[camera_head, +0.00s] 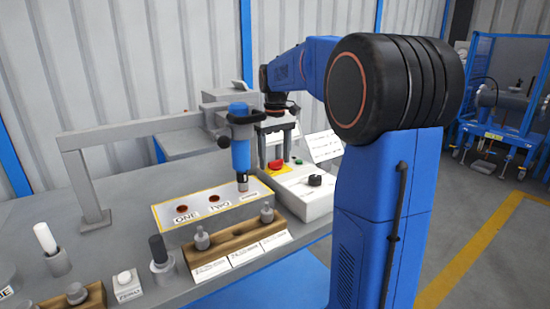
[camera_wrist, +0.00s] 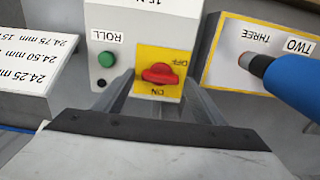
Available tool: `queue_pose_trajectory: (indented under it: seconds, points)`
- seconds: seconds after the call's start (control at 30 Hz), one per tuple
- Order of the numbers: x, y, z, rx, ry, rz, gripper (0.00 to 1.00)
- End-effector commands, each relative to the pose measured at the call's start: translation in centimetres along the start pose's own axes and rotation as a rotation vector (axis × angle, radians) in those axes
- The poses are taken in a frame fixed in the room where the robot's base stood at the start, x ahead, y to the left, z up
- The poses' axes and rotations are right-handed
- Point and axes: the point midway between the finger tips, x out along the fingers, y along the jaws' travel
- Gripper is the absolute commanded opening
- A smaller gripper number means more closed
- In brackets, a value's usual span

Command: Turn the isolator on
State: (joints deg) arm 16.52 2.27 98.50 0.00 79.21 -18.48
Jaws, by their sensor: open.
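The isolator is a red rotary knob (camera_wrist: 160,73) on a yellow plate (camera_wrist: 150,54) marked ON and OFF, on a pale control box (camera_wrist: 110,22). Its bar lies roughly crosswise in the wrist view, with OFF at the upper right and ON below. The head view also shows the red knob (camera_head: 275,164). My gripper (camera_wrist: 158,87) is open, with one finger to each side of the knob in the wrist view. In the head view my gripper (camera_head: 273,150) points down just above the knob. I cannot tell whether the fingers touch it.
A green ROLL button (camera_wrist: 107,59) sits beside the yellow plate. A blue upright tool (camera_head: 240,145) stands close left of my gripper over a card (camera_head: 168,213) with numbered spots. A wooden rack (camera_head: 235,244) stands in front.

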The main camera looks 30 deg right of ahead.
Motion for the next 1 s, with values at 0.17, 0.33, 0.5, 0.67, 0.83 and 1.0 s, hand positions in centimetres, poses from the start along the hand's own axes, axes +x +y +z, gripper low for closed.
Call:
queue_pose_trajectory:
  seconds: [0.17, 0.33, 0.5, 0.67, 0.83, 1.0]
  points:
    - [-0.01, 0.00, 0.00, 0.000, 0.000, 0.000, 0.31]
    - [-0.02, 0.00, 0.00, 0.001, 0.000, 0.000, 0.23]
    - [-0.03, 0.02, 0.00, 0.024, 0.000, 0.000, 0.23]
    - [-0.04, 0.05, 0.00, 0.089, 0.000, 0.000, 0.23]
    - [-0.05, 0.11, 0.01, 0.208, 0.000, 0.000, 0.23]
    - [-0.06, 0.19, 0.03, 0.364, 0.000, 0.000, 0.23]
